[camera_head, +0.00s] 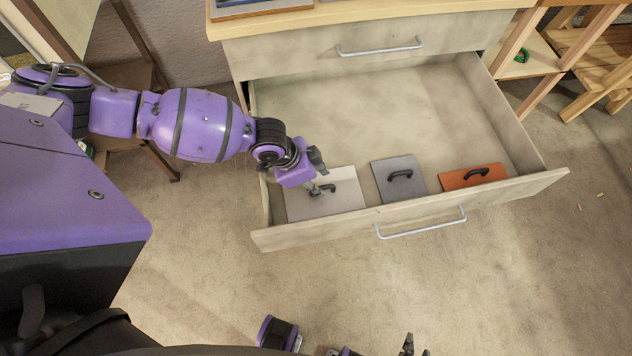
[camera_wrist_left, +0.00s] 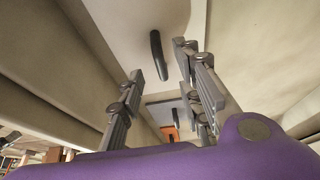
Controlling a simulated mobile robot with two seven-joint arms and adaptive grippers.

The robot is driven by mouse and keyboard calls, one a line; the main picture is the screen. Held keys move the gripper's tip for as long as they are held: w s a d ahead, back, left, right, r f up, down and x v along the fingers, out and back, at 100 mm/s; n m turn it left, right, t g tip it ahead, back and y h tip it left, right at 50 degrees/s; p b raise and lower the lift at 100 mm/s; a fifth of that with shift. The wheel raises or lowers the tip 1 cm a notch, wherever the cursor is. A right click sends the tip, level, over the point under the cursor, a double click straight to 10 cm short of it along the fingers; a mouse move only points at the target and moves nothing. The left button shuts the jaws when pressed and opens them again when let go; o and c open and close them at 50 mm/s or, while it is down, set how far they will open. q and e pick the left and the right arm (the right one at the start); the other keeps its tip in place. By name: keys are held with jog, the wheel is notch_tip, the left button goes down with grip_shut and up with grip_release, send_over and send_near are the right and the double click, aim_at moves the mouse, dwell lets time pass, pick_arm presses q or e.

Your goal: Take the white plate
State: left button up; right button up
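The white plate (camera_head: 340,204) lies flat at the left front corner of the open drawer, with a dark handle on top. It also shows in the left wrist view (camera_wrist_left: 118,22), its dark handle (camera_wrist_left: 158,55) standing between the fingers in the picture. My left gripper (camera_head: 321,175) is just above the plate by its handle, fingers apart and empty; the left wrist view shows the gap between them (camera_wrist_left: 160,68). I cannot tell whether a finger touches the handle. Only dark finger parts of my right gripper (camera_head: 411,346) show at the bottom edge, away from the drawer.
A grey plate (camera_head: 410,187) and an orange plate (camera_head: 470,184), each with a dark handle, lie right of the white one. The rest of the drawer (camera_head: 380,110) is bare. Its front wall (camera_head: 500,198) stands close to the plates. A wooden rack (camera_head: 548,60) stands at right.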

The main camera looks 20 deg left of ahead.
aim_at(323, 186)
pick_arm(q)
jog(key=x, duration=0.3)
jog(key=shift+w+d+f, duration=0.2)
jog(key=shift+w+d, duration=0.05)
jog(key=shift+w, duration=0.05)
jog(key=shift+r, duration=0.1)
grip_shut()
